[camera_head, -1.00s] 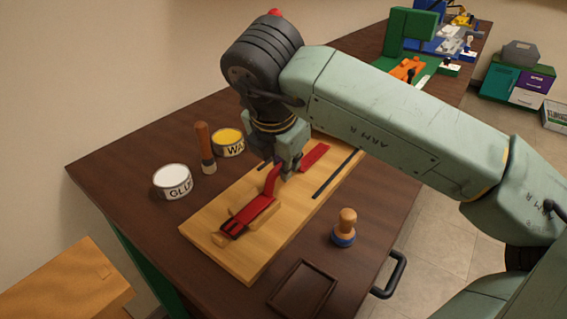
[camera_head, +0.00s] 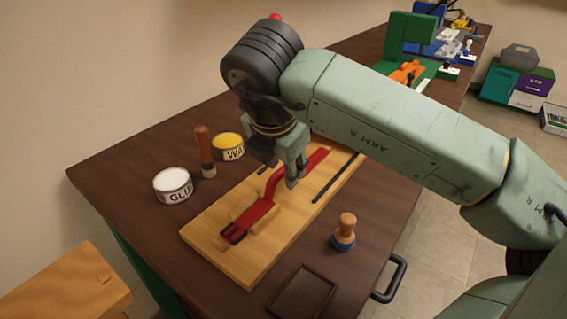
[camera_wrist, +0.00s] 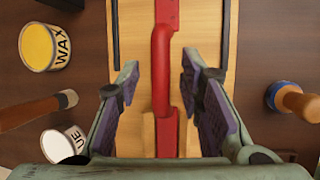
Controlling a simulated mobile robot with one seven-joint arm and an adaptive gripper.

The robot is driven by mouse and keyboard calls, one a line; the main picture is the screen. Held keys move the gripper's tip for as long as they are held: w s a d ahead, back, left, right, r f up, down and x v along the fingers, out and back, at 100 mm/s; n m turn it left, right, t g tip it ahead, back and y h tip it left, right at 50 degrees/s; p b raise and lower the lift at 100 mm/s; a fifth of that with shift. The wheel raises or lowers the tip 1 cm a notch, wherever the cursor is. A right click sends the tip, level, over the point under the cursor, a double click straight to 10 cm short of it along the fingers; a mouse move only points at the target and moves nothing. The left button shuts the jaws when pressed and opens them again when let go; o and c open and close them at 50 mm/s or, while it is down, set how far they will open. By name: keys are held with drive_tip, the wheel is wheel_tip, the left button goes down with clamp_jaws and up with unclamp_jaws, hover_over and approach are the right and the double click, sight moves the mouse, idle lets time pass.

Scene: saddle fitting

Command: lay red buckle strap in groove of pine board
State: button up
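The red buckle strap (camera_head: 257,212) runs lengthwise over the pine board (camera_head: 205,246). Its dark-framed buckle end (camera_head: 234,233) lies at the near end, by raised wooden blocks (camera_head: 268,222). A middle stretch bulges upward near my gripper (camera_head: 295,182), and the far part lies along the board behind it. In the wrist view my gripper (camera_wrist: 160,105) is open, its padded fingers apart on either side of the raised strap (camera_wrist: 161,75), with a gap on both sides. The groove is not clearly visible; whether the strap sits in it I cannot tell.
A glue can (camera_head: 173,186), a wax can (camera_head: 228,147) and a wooden-handled brush (camera_head: 205,152) stand left of the board. A wooden-knobbed stamp (camera_head: 345,232) and a dark tray (camera_head: 303,292) are to the right and front. Dark strips (camera_head: 338,178) lie along the board.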

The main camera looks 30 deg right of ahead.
drive_tip(key=p+v, duration=0.4)
drive_tip(key=v, duration=0.8)
